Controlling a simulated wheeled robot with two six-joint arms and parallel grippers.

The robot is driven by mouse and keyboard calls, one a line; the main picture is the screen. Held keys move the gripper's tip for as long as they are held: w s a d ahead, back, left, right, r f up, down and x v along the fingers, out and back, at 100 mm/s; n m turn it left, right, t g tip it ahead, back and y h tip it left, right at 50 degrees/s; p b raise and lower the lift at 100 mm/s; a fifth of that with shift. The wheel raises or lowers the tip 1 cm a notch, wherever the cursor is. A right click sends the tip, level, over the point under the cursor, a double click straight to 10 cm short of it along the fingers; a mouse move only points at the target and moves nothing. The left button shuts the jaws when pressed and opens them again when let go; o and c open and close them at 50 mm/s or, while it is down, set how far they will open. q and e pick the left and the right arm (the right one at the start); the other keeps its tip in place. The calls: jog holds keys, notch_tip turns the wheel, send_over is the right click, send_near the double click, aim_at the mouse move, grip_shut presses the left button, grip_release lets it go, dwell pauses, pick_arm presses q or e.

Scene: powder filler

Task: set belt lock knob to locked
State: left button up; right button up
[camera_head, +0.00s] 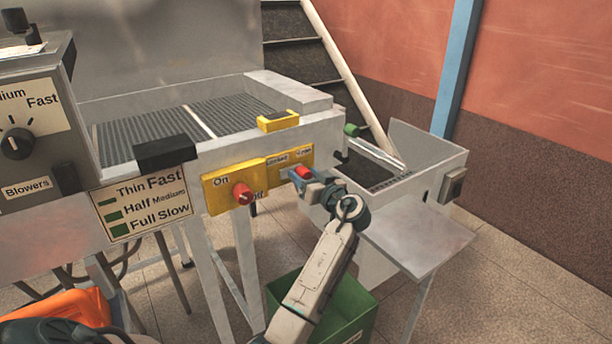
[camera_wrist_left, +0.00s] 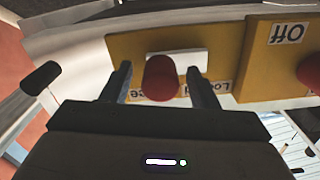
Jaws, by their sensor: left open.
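The belt lock knob (camera_head: 304,172) is red and sits on a yellow panel (camera_head: 272,165) on the front of the machine. In the left wrist view the knob (camera_wrist_left: 160,78) stands between the two fingers of my left gripper (camera_wrist_left: 158,82), with a gap on each side. The label beside the knob is partly hidden, so its setting cannot be read. In the head view my left gripper (camera_head: 300,180) is at the knob and covers part of it. My right gripper is not in view.
A second red knob (camera_head: 243,193), labelled On and Off, is just left on its own yellow panel. A green bin (camera_head: 345,310) stands on the floor below. A metal chute (camera_head: 425,235) is to the right. A black-handled lever (camera_wrist_left: 40,78) shows in the left wrist view.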

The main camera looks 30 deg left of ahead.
aim_at(284, 175)
pick_arm(q)
grip_shut()
jog(key=s, duration=0.1)
jog(key=s+a, duration=0.1)
jog(key=s, duration=0.2)
jog(key=shift+a, duration=0.3)
jog(key=shift+f, duration=0.1)
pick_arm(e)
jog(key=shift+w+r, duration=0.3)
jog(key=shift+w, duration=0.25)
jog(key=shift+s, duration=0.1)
pick_arm(q)
jog(key=shift+c, duration=1.9)
grip_release()
jog(key=o, duration=0.3)
jog(key=shift+o, duration=0.4)
jog(key=shift+s, duration=0.15)
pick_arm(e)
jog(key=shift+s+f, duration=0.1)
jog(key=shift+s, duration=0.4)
